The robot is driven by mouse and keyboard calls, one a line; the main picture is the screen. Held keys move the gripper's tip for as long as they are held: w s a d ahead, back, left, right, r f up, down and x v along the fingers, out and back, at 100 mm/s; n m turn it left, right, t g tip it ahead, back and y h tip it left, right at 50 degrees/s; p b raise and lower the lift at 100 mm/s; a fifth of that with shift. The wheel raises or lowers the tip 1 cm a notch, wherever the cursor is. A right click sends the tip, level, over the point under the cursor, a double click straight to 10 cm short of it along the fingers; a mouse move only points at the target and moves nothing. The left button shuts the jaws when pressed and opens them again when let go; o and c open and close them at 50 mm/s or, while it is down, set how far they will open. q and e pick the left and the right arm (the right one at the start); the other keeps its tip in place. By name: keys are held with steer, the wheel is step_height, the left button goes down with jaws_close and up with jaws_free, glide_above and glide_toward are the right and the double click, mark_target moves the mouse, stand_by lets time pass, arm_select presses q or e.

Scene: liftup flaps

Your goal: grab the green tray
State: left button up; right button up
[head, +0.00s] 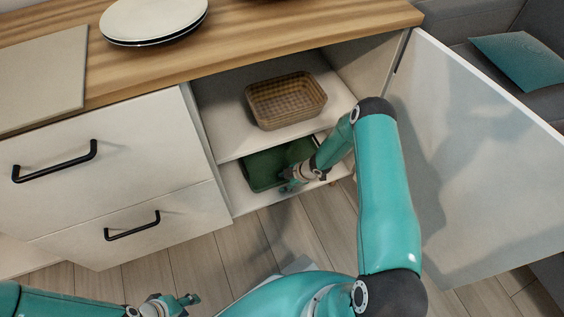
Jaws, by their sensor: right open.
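The green tray (262,168) lies on the lower shelf of the open cabinet. Its right part is hidden behind my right arm. My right gripper (287,181) is open at the front edge of the tray, low in the cabinet opening. I cannot tell whether its fingers touch the tray. My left gripper (190,300) is low at the bottom left, in front of the drawers and far from the tray. It is small in view, and I cannot tell whether it is open or shut.
A brown woven basket (286,101) stands on the upper shelf above the tray. The cabinet door (470,160) is swung open to the right. Drawers with black handles (55,162) are on the left. Plates (153,18) and a board (42,80) lie on the wooden counter (250,35).

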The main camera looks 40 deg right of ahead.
jaws_close()
stand_by(0.4)
steer(key=shift+r, duration=0.1)
